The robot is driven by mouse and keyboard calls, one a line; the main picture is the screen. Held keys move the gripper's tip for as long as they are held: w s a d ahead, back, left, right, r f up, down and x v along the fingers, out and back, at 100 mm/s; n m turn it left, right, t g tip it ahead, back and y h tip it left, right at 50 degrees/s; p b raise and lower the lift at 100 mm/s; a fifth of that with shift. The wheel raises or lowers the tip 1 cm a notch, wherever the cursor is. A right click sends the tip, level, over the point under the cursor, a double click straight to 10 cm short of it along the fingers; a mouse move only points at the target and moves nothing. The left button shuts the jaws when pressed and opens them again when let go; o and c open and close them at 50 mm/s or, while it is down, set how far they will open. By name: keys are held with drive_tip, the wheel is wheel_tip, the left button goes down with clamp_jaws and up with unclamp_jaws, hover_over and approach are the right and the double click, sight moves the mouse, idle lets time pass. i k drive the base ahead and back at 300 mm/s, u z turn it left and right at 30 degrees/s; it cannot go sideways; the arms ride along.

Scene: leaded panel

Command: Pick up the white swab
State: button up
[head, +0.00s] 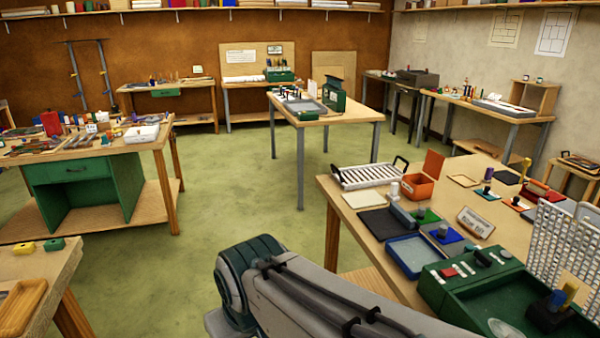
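I cannot make out a white swab for certain; the small items on the benches are too small to tell. A small white upright item (394,190) stands on the near right bench (345,212), beside an orange box. My arm crosses the bottom middle of the head view, in front of this bench. My gripper is outside the picture.
The near right bench holds a white slatted rack (368,176), an orange box (420,187), a blue tray (410,254), a green case (455,285) and a white grid panel (570,250). A cluttered bench (150,146) stands left. Green floor (235,200) between is clear.

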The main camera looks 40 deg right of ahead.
sight(392, 195)
drive_tip(key=z, duration=0.2)
drive_tip(key=i, duration=1.55)
drive_tip(key=z, duration=0.9)
drive_tip(key=i, duration=1.1)
drive_tip(key=z, duration=1.7)
drive_tip(key=i, duration=0.7)
drive_tip(key=z, duration=0.45)
